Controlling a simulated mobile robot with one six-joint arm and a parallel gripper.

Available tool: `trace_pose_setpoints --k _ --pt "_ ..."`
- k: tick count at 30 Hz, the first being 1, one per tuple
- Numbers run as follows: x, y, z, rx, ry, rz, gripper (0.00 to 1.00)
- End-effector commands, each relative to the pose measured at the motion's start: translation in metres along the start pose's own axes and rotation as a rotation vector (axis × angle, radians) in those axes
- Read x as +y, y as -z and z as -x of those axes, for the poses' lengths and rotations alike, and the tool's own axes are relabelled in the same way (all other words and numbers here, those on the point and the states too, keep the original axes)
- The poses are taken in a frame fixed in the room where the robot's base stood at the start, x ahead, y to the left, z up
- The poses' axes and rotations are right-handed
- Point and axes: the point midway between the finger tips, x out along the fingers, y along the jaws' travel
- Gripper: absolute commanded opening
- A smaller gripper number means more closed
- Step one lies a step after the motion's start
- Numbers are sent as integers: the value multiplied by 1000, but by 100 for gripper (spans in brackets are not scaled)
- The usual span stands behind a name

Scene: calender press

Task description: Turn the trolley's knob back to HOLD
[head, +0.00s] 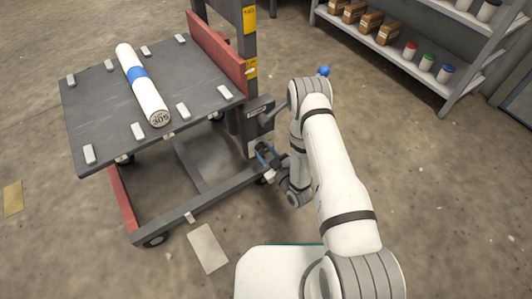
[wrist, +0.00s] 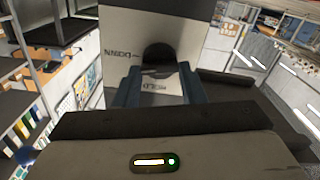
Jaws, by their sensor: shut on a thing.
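The trolley (head: 178,199) stands left of my arm, with its grey upright post at its right side. My gripper (head: 265,155) is low at that post. In the wrist view my gripper (wrist: 159,88) has its two blue-grey fingers on either side of the dark knob (wrist: 158,54), shut on it. The knob sits on a light grey plate (wrist: 186,26). A DOWN label shows left of the knob and a HOLD label shows below it between the fingers, both upside down. I cannot tell which mark the knob points to.
A white roll (head: 147,94) with a blue band lies on the trolley's dark deck (head: 88,113) among small white blocks. A shelf (head: 456,84) with boxes and jars stands at the back right. Floor between the shelf and my arm is clear.

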Motion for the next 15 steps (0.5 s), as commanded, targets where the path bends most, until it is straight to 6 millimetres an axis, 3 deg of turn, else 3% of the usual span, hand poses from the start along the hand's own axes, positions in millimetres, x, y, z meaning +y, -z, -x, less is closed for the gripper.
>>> trace_pose_setpoints --k 15 --pt "-3 -1 0 -1 1 488 14"
